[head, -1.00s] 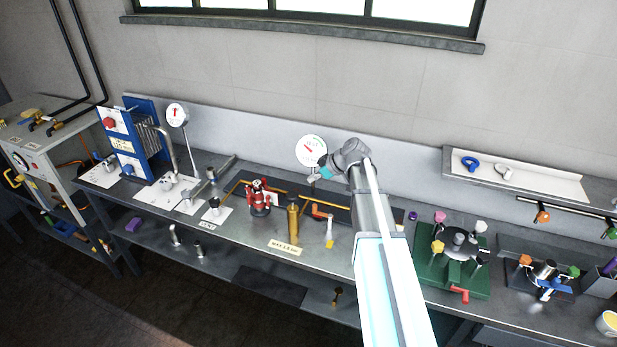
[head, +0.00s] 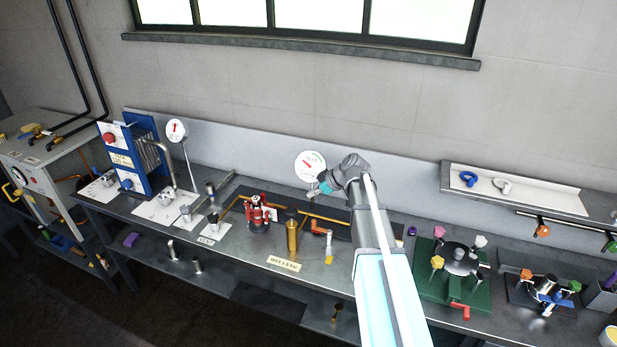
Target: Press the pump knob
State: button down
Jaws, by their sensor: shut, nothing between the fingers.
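An upright brass cylinder (head: 292,238) with a small dark knob (head: 291,214) on top stands on the bench behind the "MAX 2.5 bar" label; it looks like the pump, though no label names it. My gripper (head: 313,193) is above, behind and slightly right of the knob in the picture, in front of the round white gauge (head: 309,164). Its fingers are small and point down and left. They are shut and empty, apart from the knob in the picture. My arm hides part of the bench to the right.
A red valve-like fitting (head: 259,212) stands left of the cylinder. An orange-handled valve (head: 319,229) with a yellow tag is to its right. Brass pipes run along the bench. A green fixture (head: 453,284) stands right of my arm. The bench front around the label (head: 283,263) is clear.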

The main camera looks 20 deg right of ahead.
jog(key=shift+r, duration=0.1)
jog(key=r+p, duration=0.3)
jog(key=shift+s+r, duration=0.1)
jog(key=shift+s, duration=0.1)
dwell(0.4)
dwell(0.4)
jog(key=b, duration=0.8)
send_over(288, 210)
jog(key=s+d, duration=0.1)
jog(key=d, duration=0.1)
notch_tip(288, 210, down, 8)
jog(key=shift+r, duration=0.1)
jog(key=shift+s+f+b, duration=0.1)
jog(key=shift+f+b, duration=1.3)
jog(key=shift+f, duration=0.3)
jog(key=shift+f, duration=0.1)
